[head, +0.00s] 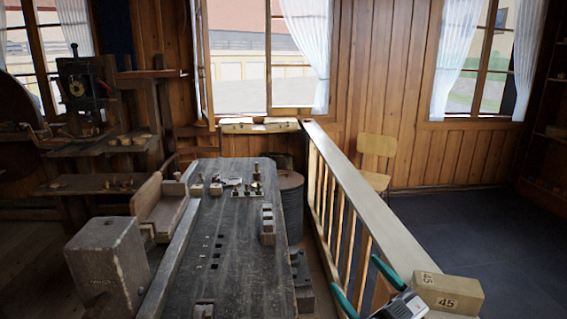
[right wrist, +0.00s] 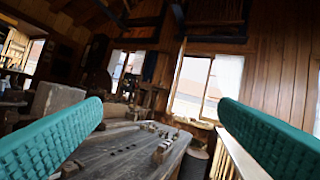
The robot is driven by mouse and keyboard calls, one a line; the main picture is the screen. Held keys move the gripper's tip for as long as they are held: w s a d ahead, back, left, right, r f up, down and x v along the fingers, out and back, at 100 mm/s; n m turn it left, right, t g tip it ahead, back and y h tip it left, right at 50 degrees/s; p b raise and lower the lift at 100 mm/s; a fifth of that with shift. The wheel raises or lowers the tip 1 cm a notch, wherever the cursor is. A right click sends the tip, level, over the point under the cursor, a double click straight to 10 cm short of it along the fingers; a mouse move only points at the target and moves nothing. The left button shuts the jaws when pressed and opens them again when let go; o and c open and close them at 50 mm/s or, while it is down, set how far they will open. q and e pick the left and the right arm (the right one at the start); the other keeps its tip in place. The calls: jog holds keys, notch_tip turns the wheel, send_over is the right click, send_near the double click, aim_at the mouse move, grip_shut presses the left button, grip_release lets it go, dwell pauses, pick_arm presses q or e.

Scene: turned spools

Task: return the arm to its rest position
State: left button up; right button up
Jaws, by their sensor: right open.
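My right gripper (head: 362,286) is at the bottom of the head view, right of the workbench and by the near part of the pale railing. Its two green fingers are spread apart with nothing between them. In the right wrist view the textured green fingers stand wide at the left and right edges, with the room showing through the gap (right wrist: 160,130). My left gripper is in neither view.
The dark workbench (head: 225,245) with small items at its far end fills the middle. A pale railing (head: 350,185) runs along its right. A block marked 45 (head: 448,293) is close beside my right gripper. Open floor (head: 480,225) lies right.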

jog(key=s+d+f+m+g+h, duration=0.2)
jog(key=s+d+f+m+h, duration=0.3)
jog(key=f, duration=0.3)
jog(key=s+d+f+m+g+h, duration=0.2)
jog(key=d+f+m+h, duration=0.15)
jog(key=f+h, duration=0.35)
jog(key=s+a+f+g, duration=0.1)
jog(key=s+f+g, duration=0.3)
jog(key=s, duration=0.3)
jog(key=s+a+f+n+g, duration=0.1)
jog(key=s+f+g, duration=0.25)
jog(key=s, duration=0.25)
jog(key=s+a+f+g, duration=0.1)
jog(key=s+f+g, duration=0.3)
jog(key=s, duration=0.3)
notch_tip(320, 180, down, 24)
jog(key=s+d+f+g, duration=0.2)
jog(key=s+d+f, duration=0.1)
jog(key=s+f, duration=1.3)
jog(key=shift+s+d+f, duration=0.15)
jog(key=shift+s+f, duration=0.25)
jog(key=shift+f, duration=0.35)
jog(key=shift+n, duration=0.25)
